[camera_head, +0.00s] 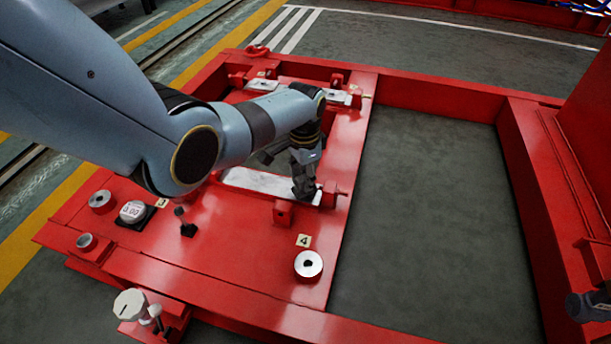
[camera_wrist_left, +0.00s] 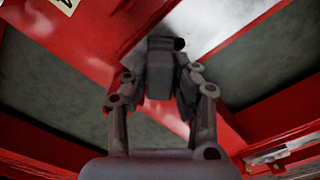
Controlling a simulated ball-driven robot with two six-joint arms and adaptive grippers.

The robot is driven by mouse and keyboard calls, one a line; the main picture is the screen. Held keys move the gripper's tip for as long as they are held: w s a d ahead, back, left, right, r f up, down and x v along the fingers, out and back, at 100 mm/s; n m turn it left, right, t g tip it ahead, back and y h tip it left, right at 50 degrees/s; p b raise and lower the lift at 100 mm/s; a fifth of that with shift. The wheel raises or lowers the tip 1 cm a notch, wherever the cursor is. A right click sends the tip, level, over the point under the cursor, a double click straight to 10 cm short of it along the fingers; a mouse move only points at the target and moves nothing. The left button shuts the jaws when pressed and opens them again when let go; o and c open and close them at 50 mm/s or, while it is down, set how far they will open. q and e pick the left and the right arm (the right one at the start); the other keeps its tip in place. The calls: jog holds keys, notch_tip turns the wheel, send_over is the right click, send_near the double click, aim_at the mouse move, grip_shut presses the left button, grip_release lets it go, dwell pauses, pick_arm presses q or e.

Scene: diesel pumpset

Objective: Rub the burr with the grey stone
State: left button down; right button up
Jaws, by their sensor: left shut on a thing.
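My left gripper (camera_head: 305,178) is over the right end of the near bright metal plate (camera_head: 255,182) on the red base. In the left wrist view my left gripper (camera_wrist_left: 160,85) is shut on the grey stone (camera_wrist_left: 159,68), a dark block between its two fingers. The stone's far end overlaps the bright plate (camera_wrist_left: 205,22) in that view; I cannot tell if they touch. I cannot make out the burr. A dark rounded part (camera_head: 590,306) at the right edge may be my right gripper; its fingers do not show clearly.
The red base (camera_head: 235,245) carries another metal plate (camera_head: 338,97) farther back, a round steel piece (camera_head: 308,265), a white dial gauge (camera_head: 132,212) and small red blocks. A white knob (camera_head: 130,304) stands at the front. Grey floor (camera_head: 430,210) lies open inside the red frame.

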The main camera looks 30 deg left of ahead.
pick_arm(q)
jog(key=shift+s+a+p, duration=0.2)
jog(key=shift+s+a, duration=0.1)
jog(key=shift+a, duration=0.7)
jog(key=shift+s+a+p, duration=0.2)
jog(key=shift+s+a, duration=0.05)
jog(key=shift+a, duration=0.75)
jog(key=shift+s+a+p, duration=0.2)
jog(key=shift+s+a, duration=0.1)
jog(key=shift+a, duration=0.7)
jog(key=shift+f, duration=0.1)
jog(key=shift+w+d+r, duration=0.1)
jog(key=shift+w+d, duration=0.2)
jog(key=shift+d, duration=0.8)
jog(key=shift+w+d+r, duration=0.1)
jog(key=shift+w+d, duration=0.2)
jog(key=shift+d, duration=0.8)
jog(key=shift+w+d, duration=0.3)
jog(key=shift+d, duration=0.8)
pick_arm(e)
notch_tip(320, 180, up, 2)
jog(key=shift+w+r, duration=0.1)
jog(key=shift+w, duration=0.05)
pick_arm(q)
jog(key=shift+r, duration=0.1)
